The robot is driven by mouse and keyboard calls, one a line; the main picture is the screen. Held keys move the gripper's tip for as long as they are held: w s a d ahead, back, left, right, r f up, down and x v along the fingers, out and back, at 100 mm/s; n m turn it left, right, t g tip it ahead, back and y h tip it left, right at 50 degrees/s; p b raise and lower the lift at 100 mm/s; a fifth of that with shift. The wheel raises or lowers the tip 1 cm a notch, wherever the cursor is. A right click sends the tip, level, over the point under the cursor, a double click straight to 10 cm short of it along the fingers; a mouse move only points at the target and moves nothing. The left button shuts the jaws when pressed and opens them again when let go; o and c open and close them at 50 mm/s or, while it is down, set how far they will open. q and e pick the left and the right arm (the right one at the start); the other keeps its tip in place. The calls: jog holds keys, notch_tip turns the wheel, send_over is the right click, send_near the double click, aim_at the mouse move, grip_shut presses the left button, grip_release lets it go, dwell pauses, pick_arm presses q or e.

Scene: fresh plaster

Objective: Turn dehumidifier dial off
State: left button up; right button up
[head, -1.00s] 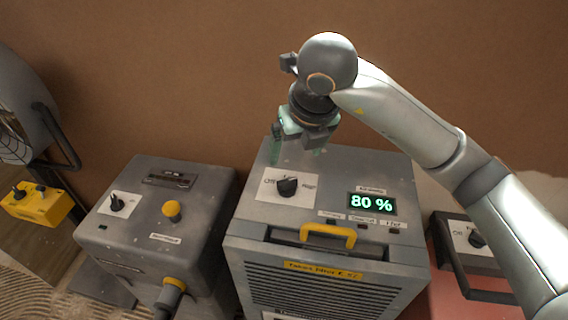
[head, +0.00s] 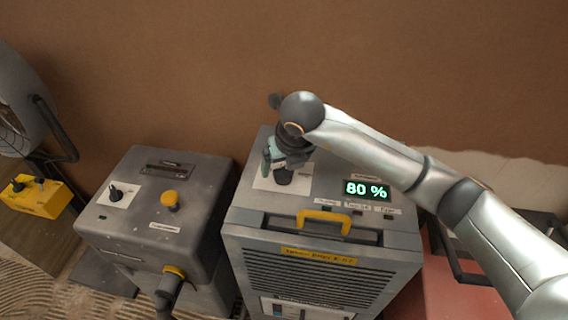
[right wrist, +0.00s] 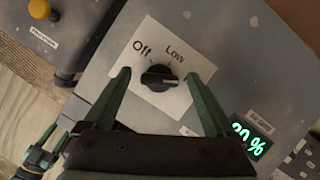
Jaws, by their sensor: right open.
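The dehumidifier (head: 335,238) is a grey box with a front grille, a yellow handle and a green display (head: 367,190) reading 80 %. Its black dial (head: 284,176) sits on a white label plate on the top, partly covered by my right gripper (head: 272,166) in the head view. In the right wrist view the dial (right wrist: 159,78) lies ahead, between the two green fingertips of my open right gripper (right wrist: 160,82). The plate (right wrist: 178,42) reads "Off" and "Low". I cannot tell whether the fingers touch the dial; gaps show on both sides.
A second grey machine (head: 150,215) with its own black knob (head: 116,191) and a yellow button (head: 170,198) stands at left. A fan with a yellow control box (head: 38,197) is at far left. A red unit (head: 462,290) stands at right. The brown wall is close behind.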

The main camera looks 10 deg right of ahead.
jog(key=c, duration=1.4)
